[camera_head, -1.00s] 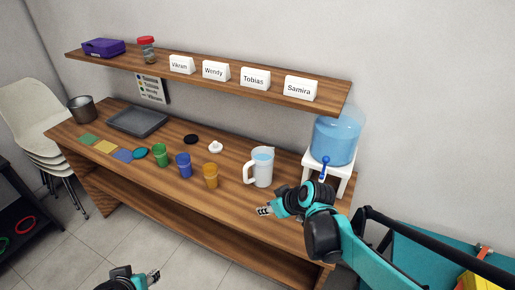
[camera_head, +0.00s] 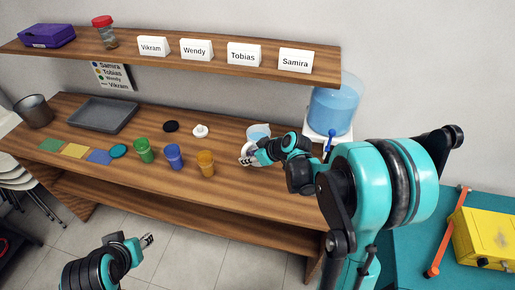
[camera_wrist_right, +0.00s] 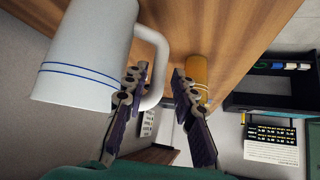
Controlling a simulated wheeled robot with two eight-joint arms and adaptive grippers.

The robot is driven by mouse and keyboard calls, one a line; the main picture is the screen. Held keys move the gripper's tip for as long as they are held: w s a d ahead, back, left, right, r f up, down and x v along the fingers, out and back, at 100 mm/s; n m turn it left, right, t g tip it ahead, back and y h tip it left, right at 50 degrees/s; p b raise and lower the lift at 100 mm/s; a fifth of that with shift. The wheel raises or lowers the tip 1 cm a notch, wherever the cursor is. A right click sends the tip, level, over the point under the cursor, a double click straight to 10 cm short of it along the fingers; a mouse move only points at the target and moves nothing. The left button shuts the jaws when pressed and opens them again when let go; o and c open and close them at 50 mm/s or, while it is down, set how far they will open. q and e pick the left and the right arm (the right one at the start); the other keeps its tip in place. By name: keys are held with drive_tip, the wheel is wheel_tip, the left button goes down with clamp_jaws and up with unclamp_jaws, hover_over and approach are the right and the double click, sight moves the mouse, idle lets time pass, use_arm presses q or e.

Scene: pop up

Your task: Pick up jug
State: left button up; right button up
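The white jug (camera_head: 258,132) stands on the wooden table, partly hidden behind my right gripper in the head view. In the right wrist view the jug's body (camera_wrist_right: 80,52) with blue stripes fills the upper left, and its handle (camera_wrist_right: 162,55) curves toward the gripper. My right gripper (camera_head: 247,156) is at the jug's handle side. In the wrist view its two fingers (camera_wrist_right: 157,82) are apart, with the handle's lower part between them, close to the left finger. Whether they touch is unclear. My left gripper (camera_head: 147,241) hangs low before the table, away from the jug.
Orange (camera_head: 206,163), blue (camera_head: 174,156) and green (camera_head: 144,150) cups stand left of the jug. A white lid (camera_head: 200,131) and a black disc (camera_head: 171,126) lie behind them. A water dispenser (camera_head: 333,108) stands at the right. A shelf (camera_head: 150,60) with name cards overhangs the back.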

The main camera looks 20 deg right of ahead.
drive_tip(key=b+x, duration=0.1)
drive_tip(key=x, duration=0.2)
drive_tip(key=shift+w+f, duration=0.2)
drive_tip(key=shift+w, duration=0.05)
drive_tip(key=shift+r, duration=0.1)
clamp_jaws()
